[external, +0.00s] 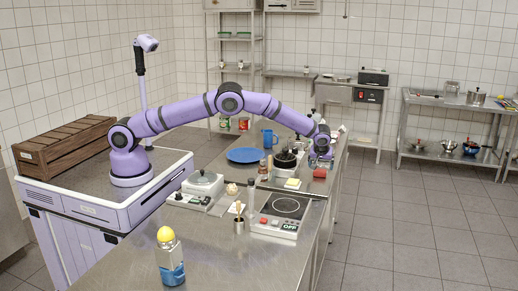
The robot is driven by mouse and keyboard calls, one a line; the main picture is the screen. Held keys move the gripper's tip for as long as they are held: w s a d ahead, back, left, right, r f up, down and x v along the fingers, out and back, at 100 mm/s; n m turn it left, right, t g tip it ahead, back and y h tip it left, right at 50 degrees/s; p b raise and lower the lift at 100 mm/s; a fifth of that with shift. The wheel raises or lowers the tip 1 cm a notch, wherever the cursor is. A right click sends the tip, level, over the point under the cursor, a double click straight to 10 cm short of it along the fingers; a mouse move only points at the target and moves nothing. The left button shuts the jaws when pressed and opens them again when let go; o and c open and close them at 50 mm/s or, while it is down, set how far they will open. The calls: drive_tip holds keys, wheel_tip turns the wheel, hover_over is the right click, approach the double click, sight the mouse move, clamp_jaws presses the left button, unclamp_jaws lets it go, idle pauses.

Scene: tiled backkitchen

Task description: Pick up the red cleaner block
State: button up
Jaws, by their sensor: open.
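The red cleaner block (320,172) appears as a small red shape near the far right edge of the steel counter (235,262). My gripper (320,160) is at the end of the stretched-out lilac arm, pointing down, just above or behind the red block in the picture. It is open and looks empty. The fingertips are small and partly merged with the things around them, so I cannot tell whether they touch the block.
Left of my gripper are a dark pot (285,159), a blue mug (268,138) and a blue plate (243,155). A yellow-and-white block (292,184) and a hotplate (287,207) are nearer. The near counter is mostly clear.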

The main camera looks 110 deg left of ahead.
sight(320, 170)
drive_tip(key=x, duration=0.4)
drive_tip(key=shift+s, duration=0.1)
drive_tip(key=c, duration=1)
